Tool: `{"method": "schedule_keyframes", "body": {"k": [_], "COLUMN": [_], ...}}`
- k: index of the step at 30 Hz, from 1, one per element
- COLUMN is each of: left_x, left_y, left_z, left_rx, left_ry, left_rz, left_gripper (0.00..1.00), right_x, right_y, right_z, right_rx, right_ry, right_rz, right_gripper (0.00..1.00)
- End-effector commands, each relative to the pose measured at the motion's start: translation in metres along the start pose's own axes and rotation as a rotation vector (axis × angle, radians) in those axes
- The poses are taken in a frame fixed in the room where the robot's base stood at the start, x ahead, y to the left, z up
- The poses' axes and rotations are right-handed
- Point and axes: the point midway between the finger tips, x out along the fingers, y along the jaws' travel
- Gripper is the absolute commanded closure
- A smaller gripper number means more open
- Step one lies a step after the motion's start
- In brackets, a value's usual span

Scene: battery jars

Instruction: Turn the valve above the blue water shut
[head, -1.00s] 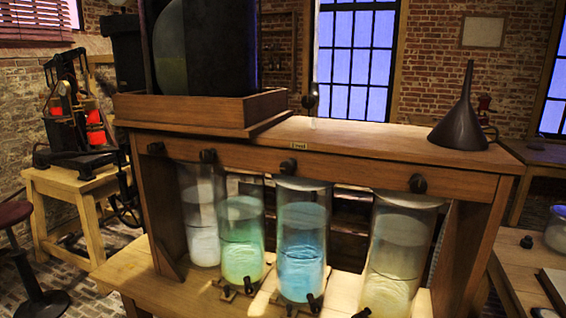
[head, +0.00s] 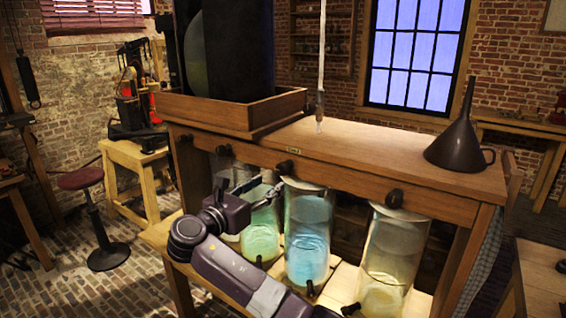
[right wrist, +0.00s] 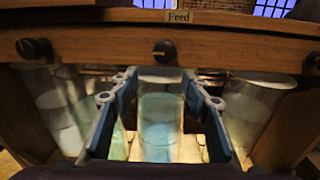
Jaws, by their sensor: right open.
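The valve above the blue water is a small dark knob (head: 285,167) on the front beam of the wooden stand. It also shows in the right wrist view (right wrist: 165,50), just below the "Feed" label. The glass jar of blue water (head: 308,245) stands under it, and shows in the middle of the right wrist view (right wrist: 160,128). My right gripper (head: 272,190) is in front of the stand, a little below and left of the knob in the head view. Its fingers (right wrist: 160,90) are apart and empty, with the knob above and between them. My left gripper is out of view.
Similar knobs sit on the beam to the left (head: 223,150) and right (head: 394,198). A green-water jar (head: 262,235) is partly behind my right arm; a pale yellow jar (head: 390,260) stands right. A dark funnel (head: 455,145) stands on the wooden top.

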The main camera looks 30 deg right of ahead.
Motion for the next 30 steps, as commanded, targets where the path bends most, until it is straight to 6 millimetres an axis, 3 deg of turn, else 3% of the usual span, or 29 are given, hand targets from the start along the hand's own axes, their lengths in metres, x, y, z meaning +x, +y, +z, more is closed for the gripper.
{"method": "schedule_keyframes", "body": {"k": [1, 5, 18, 30], "left_x": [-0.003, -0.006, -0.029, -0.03], "left_y": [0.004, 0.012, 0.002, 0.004], "left_z": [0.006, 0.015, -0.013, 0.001], "left_rx": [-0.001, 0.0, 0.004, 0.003], "left_ry": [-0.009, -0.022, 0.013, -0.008], "left_rz": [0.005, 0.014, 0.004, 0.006], "left_gripper": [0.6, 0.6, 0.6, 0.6], "right_x": [-0.002, 0.0, 0.064, 0.074], "right_y": [-0.004, -0.009, -0.011, -0.011], "right_z": [0.017, 0.031, 0.033, 0.03], "right_rx": [-0.004, -0.016, -0.017, -0.014], "right_ry": [-0.016, -0.031, -0.031, -0.029], "right_rz": [-0.016, -0.039, -0.038, -0.035], "right_gripper": [0.57, 0.57, 0.57, 0.57]}}
